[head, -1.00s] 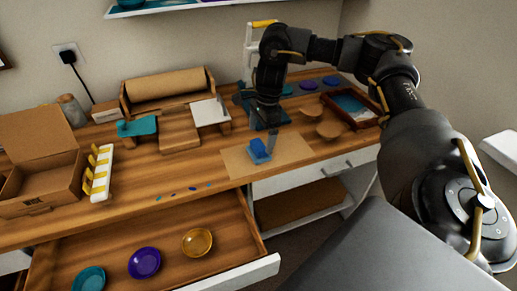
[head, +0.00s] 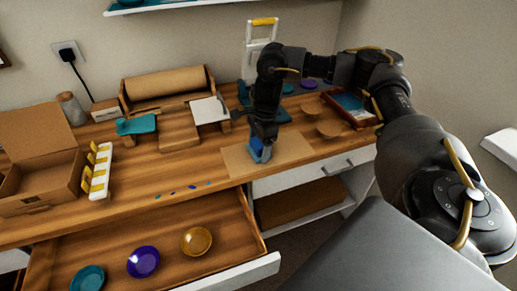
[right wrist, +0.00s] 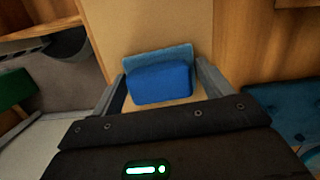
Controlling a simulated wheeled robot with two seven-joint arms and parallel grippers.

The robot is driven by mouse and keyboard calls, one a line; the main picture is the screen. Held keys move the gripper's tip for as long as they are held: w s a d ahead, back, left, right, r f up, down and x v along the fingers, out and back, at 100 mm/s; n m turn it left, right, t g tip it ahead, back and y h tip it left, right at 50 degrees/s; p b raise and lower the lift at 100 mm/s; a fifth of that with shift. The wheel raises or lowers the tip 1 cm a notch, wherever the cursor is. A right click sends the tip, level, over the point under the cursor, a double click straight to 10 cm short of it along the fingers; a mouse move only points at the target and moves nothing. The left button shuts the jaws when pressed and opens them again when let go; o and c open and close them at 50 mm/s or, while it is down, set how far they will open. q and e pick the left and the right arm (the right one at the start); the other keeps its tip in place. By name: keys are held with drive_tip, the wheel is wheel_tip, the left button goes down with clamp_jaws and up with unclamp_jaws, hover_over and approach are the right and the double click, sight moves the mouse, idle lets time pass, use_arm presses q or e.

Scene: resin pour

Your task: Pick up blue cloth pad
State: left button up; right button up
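The blue cloth pad (head: 258,153) sits on a brown paper sheet (head: 290,150) near the front edge of the desk. In the right wrist view the pad (right wrist: 161,84) shows a darker blue front part and a lighter blue strip behind it. My right gripper (head: 262,140) is down over the pad. Its fingers stand open on the left and right of the pad, and I cannot tell whether either touches it. In the head view the gripper hides part of the pad. My left gripper is not in view.
An open drawer below holds a teal dish (head: 88,279), a purple dish (head: 143,262) and an amber dish (head: 197,241). A cardboard box (head: 42,160) and a white rack with yellow clips (head: 98,172) stand left. A framed tray (head: 352,107) lies right.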

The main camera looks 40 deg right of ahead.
sight(257, 143)
drive_tip(key=c, duration=0.5)
drive_tip(key=shift+o, duration=0.2)
drive_tip(key=shift+r, duration=0.45)
wheel_tip(257, 143, up, 3)
drive_tip(key=shift+p, duration=0.3)
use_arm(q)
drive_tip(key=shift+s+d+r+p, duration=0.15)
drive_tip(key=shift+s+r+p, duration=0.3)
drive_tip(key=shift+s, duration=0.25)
use_arm(e)
drive_tip(key=s+a+r, duration=0.6)
drive_tip(key=s, duration=0.1)
drive_tip(key=s+a+r, duration=0.3)
drive_tip(key=shift+s+a, duration=0.2)
